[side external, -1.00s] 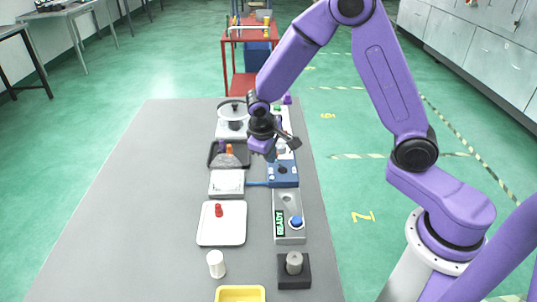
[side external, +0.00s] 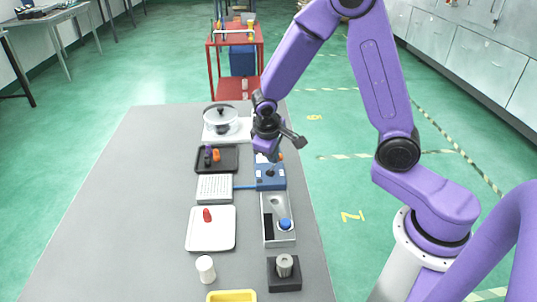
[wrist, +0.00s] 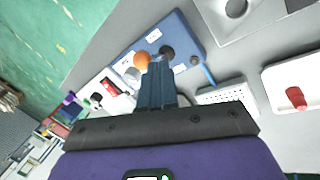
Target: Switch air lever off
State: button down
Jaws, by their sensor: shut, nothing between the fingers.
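A blue box (side external: 270,178) with a black knob or lever (side external: 270,171) on top stands on the right side of the grey bench. In the wrist view, the blue box (wrist: 185,30) carries white labels, and the black lever (wrist: 167,51) shows just past my fingertips. My gripper (wrist: 158,68) is shut and empty, its fingers side by side. An orange knob (wrist: 142,60) is close to the left of the fingertips. In the side view, my gripper (side external: 264,150) is above and just behind the blue box, and its fingertips are partly hidden. Contact cannot be told.
A black tray (side external: 229,165), a pot (side external: 222,117) and a white tray (side external: 211,240) are to the left. The bench's left side is clear.

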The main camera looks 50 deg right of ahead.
jog(key=shift+r, duration=0.8)
jog(key=shift+a, duration=0.1)
jog(key=s+a+r, duration=0.1)
jog(key=s+r, duration=0.6)
jog(key=r, duration=0.2)
jog(key=shift+a+r, duration=0.25)
jog(key=shift+a, duration=0.15)
dwell(0.4)
